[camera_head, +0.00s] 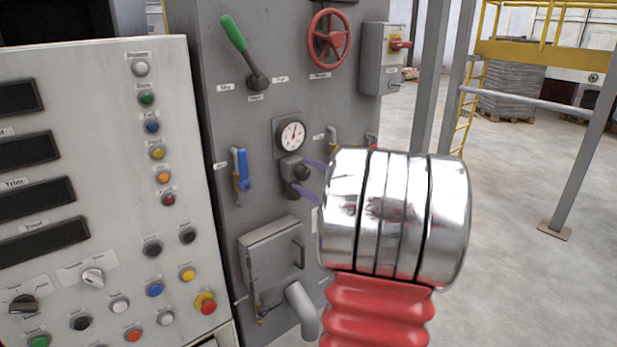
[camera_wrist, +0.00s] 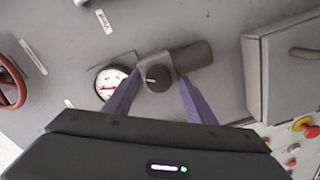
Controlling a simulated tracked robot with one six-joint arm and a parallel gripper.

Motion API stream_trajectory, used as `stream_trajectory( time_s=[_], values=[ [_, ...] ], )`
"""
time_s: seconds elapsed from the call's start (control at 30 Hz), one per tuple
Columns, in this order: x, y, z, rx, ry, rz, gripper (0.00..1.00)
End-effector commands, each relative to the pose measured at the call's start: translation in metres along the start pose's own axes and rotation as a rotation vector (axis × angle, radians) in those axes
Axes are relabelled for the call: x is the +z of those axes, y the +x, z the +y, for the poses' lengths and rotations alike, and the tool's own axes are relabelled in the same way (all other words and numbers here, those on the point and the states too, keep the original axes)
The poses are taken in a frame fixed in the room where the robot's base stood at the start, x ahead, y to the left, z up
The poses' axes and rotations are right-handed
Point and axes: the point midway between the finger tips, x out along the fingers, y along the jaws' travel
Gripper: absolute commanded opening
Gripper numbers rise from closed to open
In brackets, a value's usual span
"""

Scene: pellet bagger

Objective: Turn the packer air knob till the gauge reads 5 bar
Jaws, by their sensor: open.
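The packer air knob (camera_wrist: 158,77) is a dark round knob on a grey regulator body on the panel; in the head view the regulator's dark knob (camera_head: 301,172) sits below the gauge. The pressure gauge (camera_head: 291,134) has a white face with a red needle; it also shows in the wrist view (camera_wrist: 110,82), partly covered by a finger. Its numbers are too small to read. My gripper (camera_wrist: 155,98) is open, its purple fingers on either side of the knob with gaps. In the head view my gripper (camera_head: 311,176) is partly hidden behind my wrist.
A blue-handled valve (camera_head: 241,165) is left of the regulator. A green lever (camera_head: 235,34) and red handwheel (camera_head: 329,38) are above. A grey hatch box (camera_head: 270,252) and pipe are below. A control desk (camera_head: 110,215) with buttons stands left. Open floor lies right.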

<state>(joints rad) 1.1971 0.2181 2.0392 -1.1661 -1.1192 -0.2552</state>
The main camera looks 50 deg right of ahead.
Motion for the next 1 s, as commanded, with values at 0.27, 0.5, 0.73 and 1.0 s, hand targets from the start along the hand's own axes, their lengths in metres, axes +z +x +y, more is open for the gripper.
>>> stream_trajectory(
  time_s=[0.27, 0.5, 0.73, 1.0],
  values=[
    [0.0, -0.005, 0.002, 0.002, -0.001, 0.001, 0.5],
    [0.0, -0.035, 0.002, 0.004, -0.001, -0.001, 0.5],
    [0.001, -0.072, 0.001, 0.003, -0.001, -0.002, 0.5],
    [0.001, -0.113, 0.0, 0.002, -0.001, -0.002, 0.5]
  ],
)
